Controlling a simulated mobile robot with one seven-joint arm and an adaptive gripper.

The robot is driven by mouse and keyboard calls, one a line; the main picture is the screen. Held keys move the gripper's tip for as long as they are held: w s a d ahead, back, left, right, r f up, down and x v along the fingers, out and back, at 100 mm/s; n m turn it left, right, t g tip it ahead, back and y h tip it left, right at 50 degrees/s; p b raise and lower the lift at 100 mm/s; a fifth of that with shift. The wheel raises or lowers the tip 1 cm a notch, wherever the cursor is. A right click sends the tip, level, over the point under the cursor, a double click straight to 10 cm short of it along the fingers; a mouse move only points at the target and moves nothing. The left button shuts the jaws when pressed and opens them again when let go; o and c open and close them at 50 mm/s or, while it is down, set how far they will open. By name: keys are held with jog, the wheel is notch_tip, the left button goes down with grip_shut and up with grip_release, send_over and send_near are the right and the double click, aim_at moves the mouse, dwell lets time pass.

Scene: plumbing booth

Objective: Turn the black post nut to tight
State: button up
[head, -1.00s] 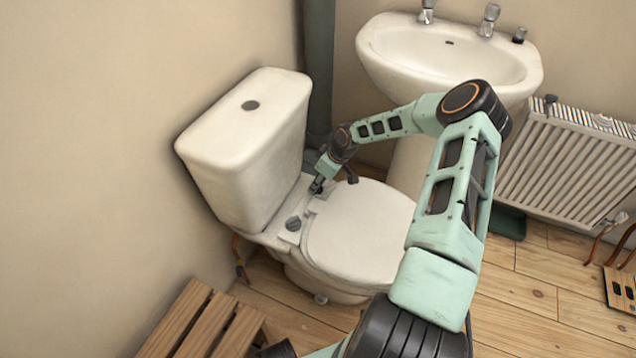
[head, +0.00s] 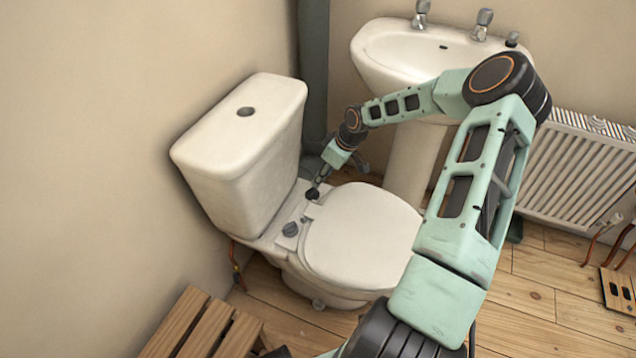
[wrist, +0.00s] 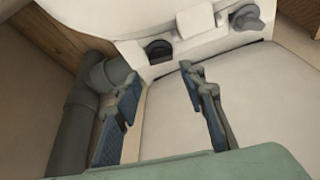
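The black post nut (head: 313,194) sits at the back of the toilet seat, on the hinge side nearest the sink. In the wrist view the black nut (wrist: 158,50) is ahead of my fingertips, roughly centred between them. My gripper (wrist: 160,76) is open and empty, with a clear gap between its fingers. In the head view my gripper (head: 324,177) is just above and right of the black nut, and contact cannot be told there. A second, greyer post nut (head: 290,229) sits nearer on the same ledge; it also shows in the wrist view (wrist: 246,18).
The cistern (head: 240,150) rises left of the nuts, and the closed toilet lid (head: 365,235) lies right. A grey pipe (wrist: 75,120) stands left of my fingers. The sink (head: 430,60), radiator (head: 580,175) and wooden slats (head: 200,325) are farther off.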

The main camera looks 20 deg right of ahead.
jog(key=shift+v, duration=1.6)
jog(key=shift+a, duration=0.15)
